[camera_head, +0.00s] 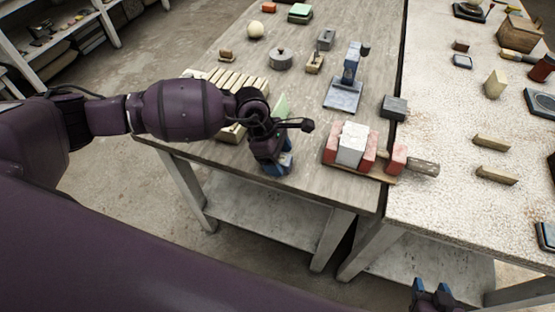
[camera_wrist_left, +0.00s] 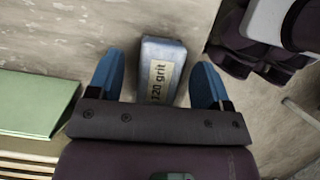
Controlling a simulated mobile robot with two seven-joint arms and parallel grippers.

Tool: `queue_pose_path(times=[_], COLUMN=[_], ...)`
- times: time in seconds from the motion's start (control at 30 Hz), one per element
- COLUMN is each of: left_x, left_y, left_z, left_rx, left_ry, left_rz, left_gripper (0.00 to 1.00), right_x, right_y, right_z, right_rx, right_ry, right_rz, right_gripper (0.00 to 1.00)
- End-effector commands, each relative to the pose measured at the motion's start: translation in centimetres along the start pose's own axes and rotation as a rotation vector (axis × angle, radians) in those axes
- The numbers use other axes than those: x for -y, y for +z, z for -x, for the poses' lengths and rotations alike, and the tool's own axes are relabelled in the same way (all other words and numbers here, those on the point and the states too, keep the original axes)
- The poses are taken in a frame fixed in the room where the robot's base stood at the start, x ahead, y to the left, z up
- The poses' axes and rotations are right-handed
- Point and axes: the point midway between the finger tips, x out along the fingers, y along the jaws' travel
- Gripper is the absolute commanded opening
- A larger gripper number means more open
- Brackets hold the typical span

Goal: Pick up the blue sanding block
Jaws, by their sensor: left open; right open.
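The blue sanding block (camera_wrist_left: 163,68), pale blue-grey with a "120 grit" label, lies on the tabletop in the left wrist view. My left gripper (camera_wrist_left: 158,88) is open, with one blue finger on each side of the block and visible gaps between. Its near end is hidden by the gripper body. In the head view my left gripper (camera_head: 276,167) points down at the table's front edge, and I cannot clearly tell the block from the blue fingers there. My right gripper (camera_head: 432,293) is open and empty at the bottom right, in front of the tables.
A red and white block assembly (camera_head: 351,144) stands to the right. A blue-grey stand (camera_head: 344,95) is behind. The table edge is close by.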

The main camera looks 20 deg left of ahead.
Motion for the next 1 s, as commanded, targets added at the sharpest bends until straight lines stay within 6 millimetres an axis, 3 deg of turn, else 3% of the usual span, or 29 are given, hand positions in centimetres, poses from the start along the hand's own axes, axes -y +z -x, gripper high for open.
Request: queue_pose_path(times=[0.27, 0.63, 1.0], left_x=[0.02, 0.01, -0.08], left_y=[-0.02, -0.01, 0.36], left_z=[-0.66, -0.62, 0.26], left_rx=[-0.001, 0.000, 0.000], left_ry=[0.000, 0.000, 0.002], left_rz=[-0.001, -0.001, -0.002], left_gripper=[0.72, 0.19, 0.18], right_x=[0.00, 0.00, -0.03], right_y=[0.28, 0.21, 0.29], right_z=[-0.07, 0.00, 0.29], right_rx=[0.005, 0.004, 0.006], right_ry=[0.000, 0.000, 0.001], right_rz=[0.000, 0.000, -0.002], right_gripper=[0.48, 0.48, 0.48])
